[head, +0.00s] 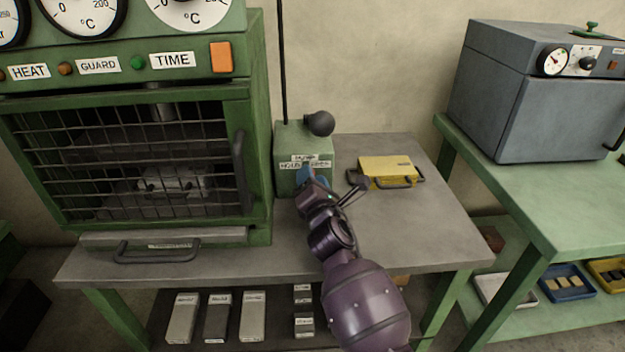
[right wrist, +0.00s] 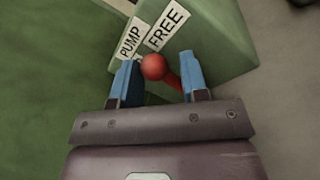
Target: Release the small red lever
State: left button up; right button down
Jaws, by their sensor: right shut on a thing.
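The small red lever, with a round red knob (right wrist: 154,67) and a short red stem, shows in the right wrist view on the green pump box. The box (head: 288,150) stands on the grey bench beside the green press. In the right wrist view the lever lies between the two blue fingers of my right gripper (right wrist: 158,80), below the labels PUMP (right wrist: 131,37) and FREE (right wrist: 167,28). My right gripper (head: 306,176) is at the front of the box in the head view and hides the lever there. It is shut on the lever. My left gripper is not in view.
A yellow block with handles (head: 387,171) lies to the right. The caged green press (head: 130,150) stands left. The bench's front right is clear.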

jog(key=shift+s+a+f, duration=0.15)
jog(key=shift+a+f, duration=0.3)
jog(key=shift+f, duration=0.1)
jog(key=c, duration=0.9)
grip_release()
jog(key=shift+c, duration=0.2)
jog(key=o, duration=0.4)
jog(key=shift+a, duration=0.2)
jog(key=shift+d+r, duration=0.15)
jog(key=shift+r, duration=0.05)
jog(key=shift+d+r, duration=0.15)
jog(key=shift+r, duration=0.05)
jog(key=shift+s+d, duration=0.1)
jog(key=shift+s, duration=0.1)
jog(key=s, duration=0.3)
jog(key=s+d+f+p, duration=0.1)
jog(key=s, duration=0.2)
jog(key=s+p, duration=0.1)
jog(key=s, duration=0.3)
jog(key=shift+d+f, duration=0.15)
jog(key=shift+d, duration=0.05)
